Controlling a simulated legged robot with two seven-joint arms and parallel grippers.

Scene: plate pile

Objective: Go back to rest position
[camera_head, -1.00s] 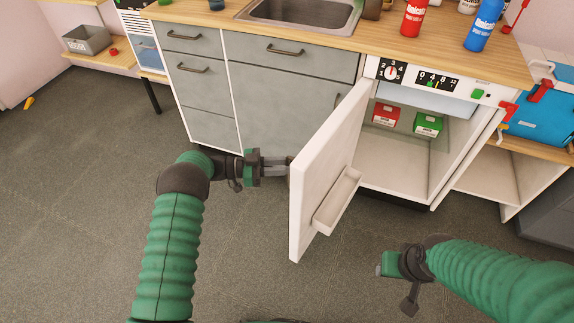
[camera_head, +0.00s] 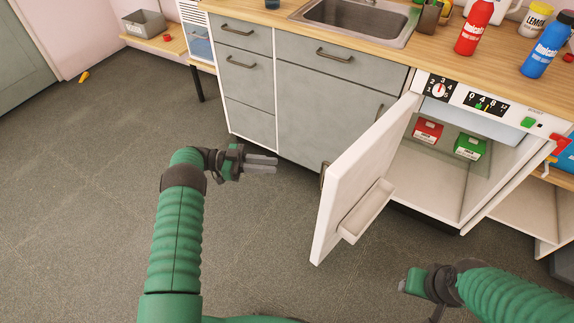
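My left gripper (camera_head: 262,164) is in front of the grey cabinet, to the left of the open white dishwasher door (camera_head: 368,168). A gap separates it from the door, and nothing shows between its fingers. The two fingers lie close together, and I cannot tell whether they touch. My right gripper (camera_head: 408,286) is at the lower right, in front of the open appliance and clear of the door. Its fingers are largely hidden by the viewing angle.
The open appliance holds a red box (camera_head: 427,131) and a green box (camera_head: 469,147). The counter (camera_head: 400,52) above carries a sink (camera_head: 355,20), a red bottle (camera_head: 474,27) and a blue bottle (camera_head: 546,46). The grey floor (camera_head: 90,190) at left is largely clear.

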